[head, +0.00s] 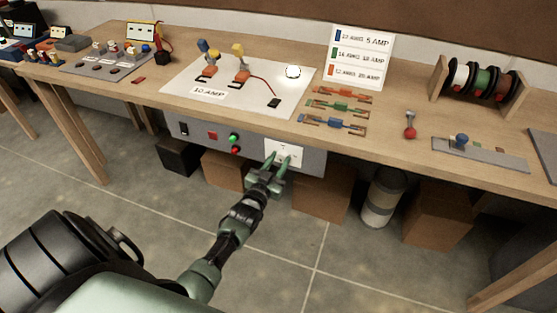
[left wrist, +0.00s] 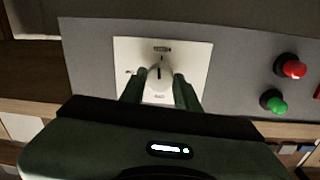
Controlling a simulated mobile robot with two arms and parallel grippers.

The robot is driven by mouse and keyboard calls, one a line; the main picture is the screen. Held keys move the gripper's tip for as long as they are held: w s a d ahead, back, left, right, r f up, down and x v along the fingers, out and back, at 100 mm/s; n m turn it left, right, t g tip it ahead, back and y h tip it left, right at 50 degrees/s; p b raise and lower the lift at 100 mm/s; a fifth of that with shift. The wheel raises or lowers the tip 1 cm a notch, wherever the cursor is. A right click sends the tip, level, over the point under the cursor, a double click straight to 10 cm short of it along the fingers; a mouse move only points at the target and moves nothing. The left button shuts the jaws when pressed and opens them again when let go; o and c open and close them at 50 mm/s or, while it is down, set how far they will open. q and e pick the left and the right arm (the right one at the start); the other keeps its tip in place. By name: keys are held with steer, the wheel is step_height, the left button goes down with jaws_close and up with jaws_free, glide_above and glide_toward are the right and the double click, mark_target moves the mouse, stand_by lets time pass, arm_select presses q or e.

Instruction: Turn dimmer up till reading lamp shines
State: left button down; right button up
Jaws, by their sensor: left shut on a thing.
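The dimmer is a pale round knob (left wrist: 160,76) with a dark pointer line, on a white square plate (left wrist: 196,58). The plate also shows in the head view (head: 292,148), on the grey panel under the bench's front edge. My left gripper (head: 277,157) reaches the plate from below. In the left wrist view its two fingers (left wrist: 160,88) are on either side of the knob, shut on it. My right gripper is not in view.
The grey panel (head: 310,163) also carries a green button (head: 234,138) and red buttons. The bench top holds a white board (head: 215,103), coloured fuse pieces (head: 338,107), a label card (head: 358,55) and wire spools (head: 480,80). Boxes (head: 320,199) stand below.

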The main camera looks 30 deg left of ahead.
arm_select(q)
steer(key=shift+m, duration=0.6)
steer(key=c, duration=1)
jaws_free()
steer(key=shift+c, duration=0.2)
steer(key=s+d, duration=0.1)
steer(key=s, duration=0.6)
steer(key=shift+s+d, duration=0.25)
steer(key=shift+s, duration=0.15)
